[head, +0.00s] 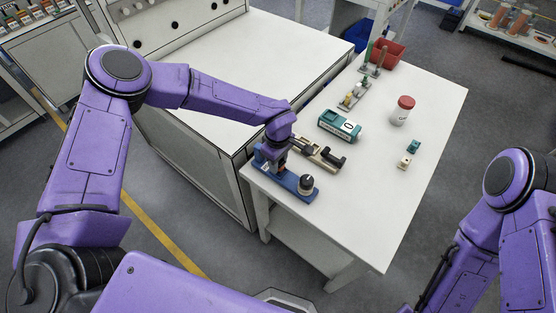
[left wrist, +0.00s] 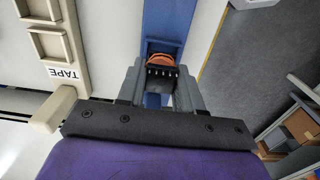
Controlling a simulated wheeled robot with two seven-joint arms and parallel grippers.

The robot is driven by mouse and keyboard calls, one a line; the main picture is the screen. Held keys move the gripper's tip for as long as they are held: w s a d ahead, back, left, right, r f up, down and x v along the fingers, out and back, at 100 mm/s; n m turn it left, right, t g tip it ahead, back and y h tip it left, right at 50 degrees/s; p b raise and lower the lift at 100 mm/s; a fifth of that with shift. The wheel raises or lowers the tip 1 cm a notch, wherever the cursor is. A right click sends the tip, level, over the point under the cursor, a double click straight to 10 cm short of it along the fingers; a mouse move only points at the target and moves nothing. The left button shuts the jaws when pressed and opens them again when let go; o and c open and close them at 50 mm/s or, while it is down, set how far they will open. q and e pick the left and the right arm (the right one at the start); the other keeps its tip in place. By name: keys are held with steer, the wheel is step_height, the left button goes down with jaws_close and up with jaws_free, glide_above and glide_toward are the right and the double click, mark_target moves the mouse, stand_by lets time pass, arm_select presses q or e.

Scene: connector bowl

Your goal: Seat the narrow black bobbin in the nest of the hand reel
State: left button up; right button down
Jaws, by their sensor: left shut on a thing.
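My left gripper (head: 276,160) is over the left part of a blue base with a black knob (head: 307,183), which looks like the hand reel, on the white table. In the left wrist view, the fingers of my left gripper (left wrist: 160,88) are shut on a small black piece with an orange-brown winding, which looks like the narrow black bobbin (left wrist: 161,70). The blue base (left wrist: 170,22) runs beneath it. I cannot tell whether the bobbin touches the nest, since the gripper hides its underside. My right arm shows at the right; its gripper is out of view.
A beige holder marked TAPE (head: 322,153) lies close beside the blue base. Beyond stand a teal-and-white device (head: 339,125), a white jar with red lid (head: 402,110), small teal and cream blocks (head: 413,147), and a red bin (head: 387,53). The table's near right is clear.

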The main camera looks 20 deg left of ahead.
arm_select(q)
steer(key=shift+f+b, duration=0.55)
steer(key=shift+f, duration=0.25)
steer(key=o, duration=1.2)
steer(key=shift+r, duration=0.35)
step_height(320, 180, up, 9)
steer(key=shift+f+b, duration=0.15)
steer(key=shift+b, duration=1)
steer(key=shift+r, duration=0.6)
